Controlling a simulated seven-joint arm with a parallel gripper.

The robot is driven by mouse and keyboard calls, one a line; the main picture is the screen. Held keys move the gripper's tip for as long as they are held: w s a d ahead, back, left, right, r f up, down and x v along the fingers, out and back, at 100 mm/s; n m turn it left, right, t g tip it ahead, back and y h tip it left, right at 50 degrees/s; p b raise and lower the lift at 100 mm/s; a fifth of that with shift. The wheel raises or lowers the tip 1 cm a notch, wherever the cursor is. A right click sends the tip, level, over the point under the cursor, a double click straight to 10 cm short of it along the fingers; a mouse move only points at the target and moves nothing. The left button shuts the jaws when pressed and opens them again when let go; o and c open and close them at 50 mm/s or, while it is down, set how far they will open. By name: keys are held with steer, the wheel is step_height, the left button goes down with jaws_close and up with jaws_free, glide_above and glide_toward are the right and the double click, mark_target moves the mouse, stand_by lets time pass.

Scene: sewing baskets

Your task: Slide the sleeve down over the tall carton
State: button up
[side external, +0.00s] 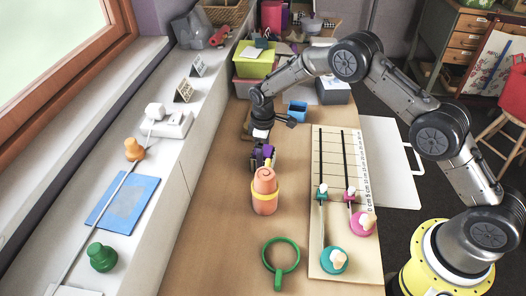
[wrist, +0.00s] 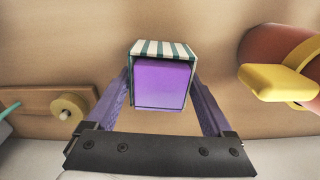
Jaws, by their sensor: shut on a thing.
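The sleeve (wrist: 162,48) is striped green and white with a dark green edge, in the middle of the wrist view. The tall carton (wrist: 162,85) shows as a purple square face framed by the sleeve's rim, so the sleeve appears to be around it. How far down the sleeve sits is hidden. My gripper (wrist: 160,78) has one purple finger on each side of the sleeve and is shut on it. In the side view my gripper (side external: 262,156) is low over the table, behind the orange pot; sleeve and carton are too small there to tell apart.
A green ring with a handle (side external: 281,262) lies nearer the camera. A slotted board with knobs (side external: 335,150) lies to the right.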

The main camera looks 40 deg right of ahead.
steer(key=o, duration=1.5)
steer(key=shift+f, duration=0.1)
step_height(320, 180, up, 14)
steer(key=shift+f, duration=0.1)
